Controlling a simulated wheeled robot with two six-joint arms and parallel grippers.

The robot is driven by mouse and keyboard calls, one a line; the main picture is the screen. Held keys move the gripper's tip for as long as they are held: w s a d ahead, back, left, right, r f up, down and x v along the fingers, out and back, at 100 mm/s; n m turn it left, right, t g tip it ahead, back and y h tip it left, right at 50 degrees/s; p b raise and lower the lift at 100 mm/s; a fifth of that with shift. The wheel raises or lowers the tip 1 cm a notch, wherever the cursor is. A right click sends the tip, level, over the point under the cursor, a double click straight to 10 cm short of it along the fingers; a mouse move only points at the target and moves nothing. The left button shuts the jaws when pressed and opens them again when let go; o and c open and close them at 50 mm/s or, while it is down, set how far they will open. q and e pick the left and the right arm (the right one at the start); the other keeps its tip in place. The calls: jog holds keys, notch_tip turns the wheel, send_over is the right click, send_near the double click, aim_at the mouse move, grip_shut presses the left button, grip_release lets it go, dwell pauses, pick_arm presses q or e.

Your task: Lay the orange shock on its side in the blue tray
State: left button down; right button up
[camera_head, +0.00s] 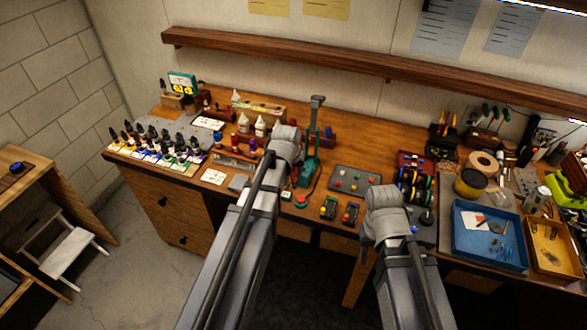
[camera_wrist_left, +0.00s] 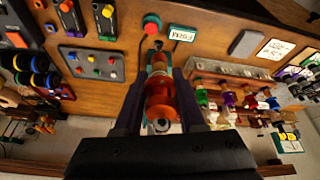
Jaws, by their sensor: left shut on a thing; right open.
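The orange shock (camera_wrist_left: 160,98) is between the two fingers of my left gripper (camera_wrist_left: 158,108) in the left wrist view, with a round metal end toward the camera. Whether the shock still touches the stand cannot be told. The blue tray (camera_head: 468,251) lies at the right of the bench, holding a paper, a disc and small parts. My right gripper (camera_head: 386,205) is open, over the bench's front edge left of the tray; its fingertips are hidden.
A red button (camera_wrist_left: 152,25) and a small sign (camera_wrist_left: 183,33) are near the stand. A rack of coloured shocks (camera_wrist_left: 228,98) is beside it. A grey pad with knobs (camera_head: 354,178), wheels (camera_head: 415,185) and a yellow tray (camera_head: 553,263) are on the bench. A shelf (camera_head: 380,68) runs above.

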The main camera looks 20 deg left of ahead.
pick_arm(q)
jog(key=shift+r+p, duration=3.6)
jog(key=shift+r, duration=0.15)
jog(key=shift+f, duration=0.15)
